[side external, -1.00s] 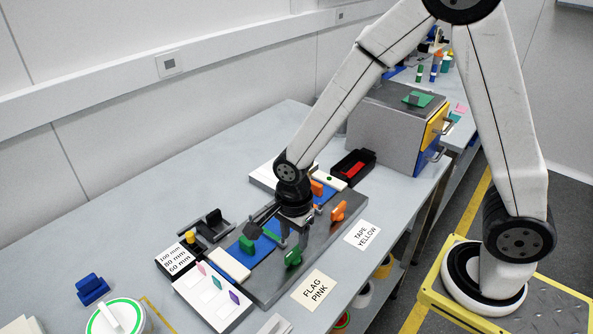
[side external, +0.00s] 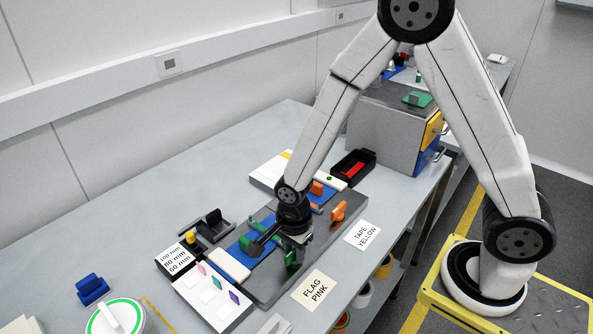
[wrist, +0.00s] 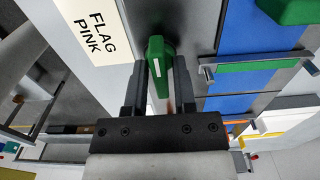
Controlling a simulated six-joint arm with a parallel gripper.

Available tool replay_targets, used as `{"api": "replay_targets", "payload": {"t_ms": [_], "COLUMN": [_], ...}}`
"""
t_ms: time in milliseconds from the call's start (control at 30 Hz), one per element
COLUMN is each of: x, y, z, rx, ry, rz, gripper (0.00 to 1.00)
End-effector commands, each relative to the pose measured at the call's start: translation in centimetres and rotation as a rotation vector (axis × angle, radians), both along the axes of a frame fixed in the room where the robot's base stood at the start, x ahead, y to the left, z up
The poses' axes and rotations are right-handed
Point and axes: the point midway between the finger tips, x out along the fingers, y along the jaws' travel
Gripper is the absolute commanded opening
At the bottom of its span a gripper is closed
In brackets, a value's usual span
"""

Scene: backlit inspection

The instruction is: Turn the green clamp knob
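The green clamp knob (side external: 291,259) stands near the front edge of the dark fixture plate (side external: 264,293). In the wrist view the knob (wrist: 158,58) is an upright green handle with a white stripe. My gripper (side external: 293,250) points down over it and partly hides it in the side view. In the wrist view the two fingers of my gripper (wrist: 158,72) stand one on each side of the knob. A narrow gap shows beside its lower part; contact at the tips cannot be made out.
A second green block (wrist: 290,8) sits on the blue strip (wrist: 247,50). An orange knob (side external: 339,211) stands farther along the plate. A FLAG PINK label (side external: 315,290) and a TAPE YELLOW label (side external: 362,235) lie in front. A grey cabinet (side external: 378,137) stands behind.

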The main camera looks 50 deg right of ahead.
Motion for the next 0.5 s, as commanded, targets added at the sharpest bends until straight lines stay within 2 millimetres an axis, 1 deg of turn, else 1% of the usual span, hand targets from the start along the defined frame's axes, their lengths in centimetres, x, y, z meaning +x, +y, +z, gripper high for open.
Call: {"api": "replay_targets", "payload": {"t_ms": [33, 67, 100, 500], "x": [0.0, 0.0, 0.0, 0.0], "y": [0.0, 0.0, 0.0, -0.01], "z": [0.01, 0.01, 0.02, 0.04], "rx": [0.0, 0.0, 0.0, -0.001], "ry": [0.0, 0.0, 0.0, 0.0], "rz": [0.0, 0.0, 0.0, 0.022], "gripper": [0.15, 0.05, 0.0, 0.0]}}
